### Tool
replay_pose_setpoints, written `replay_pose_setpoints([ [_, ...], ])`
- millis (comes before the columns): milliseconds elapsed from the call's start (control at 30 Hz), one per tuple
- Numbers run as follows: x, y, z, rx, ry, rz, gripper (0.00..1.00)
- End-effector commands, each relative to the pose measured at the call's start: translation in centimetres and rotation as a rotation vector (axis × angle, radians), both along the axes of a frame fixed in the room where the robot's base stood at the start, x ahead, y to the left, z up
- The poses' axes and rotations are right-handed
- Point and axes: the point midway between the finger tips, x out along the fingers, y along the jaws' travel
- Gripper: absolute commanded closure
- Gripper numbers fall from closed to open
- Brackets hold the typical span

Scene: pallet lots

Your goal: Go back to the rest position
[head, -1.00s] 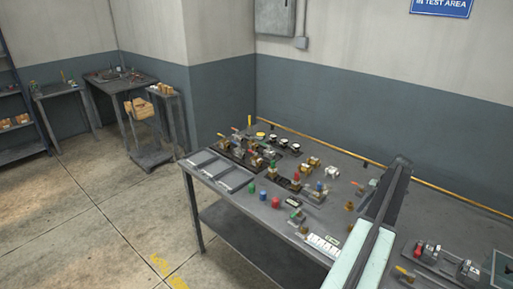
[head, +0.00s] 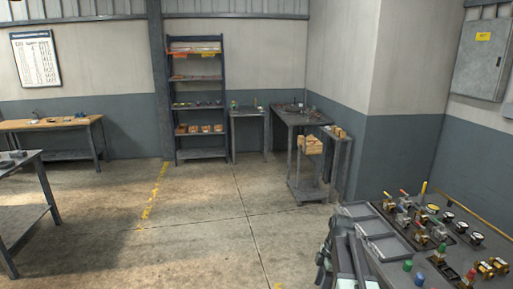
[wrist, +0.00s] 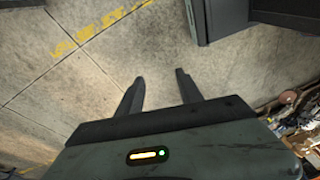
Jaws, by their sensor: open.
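My gripper (wrist: 159,77) shows in the wrist view with its two dark fingers apart. Nothing is between them, and bare concrete floor lies behind them. In the head view, part of my arm (head: 345,255) shows at the bottom, beside the left end of the workbench (head: 385,268). My fingertips cannot be made out in the head view.
The workbench at right carries grey trays (head: 383,240), valves and gauges. A shelf rack (head: 198,100), a dark table (head: 303,118) and a wooden-topped bench (head: 45,125) stand along the walls. Open concrete floor (head: 200,230) lies in the middle.

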Motion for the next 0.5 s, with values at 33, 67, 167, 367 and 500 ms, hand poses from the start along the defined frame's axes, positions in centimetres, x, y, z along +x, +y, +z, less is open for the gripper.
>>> replay_pose_setpoints([
  [33, -1.2, 4.2, -0.1, -0.03, 0.012, -0.031, 0.57],
  [67, -1.7, 6.1, -0.2, -0.052, 0.018, -0.067, 0.57],
  [167, -3.8, 11.6, -0.4, -0.126, 0.033, -0.24, 0.57],
  [367, -6.9, 13.4, -0.6, -0.227, 0.037, -0.741, 0.57],
  [500, -7.5, 12.4, -0.7, -0.257, 0.037, -1.114, 0.57],
])
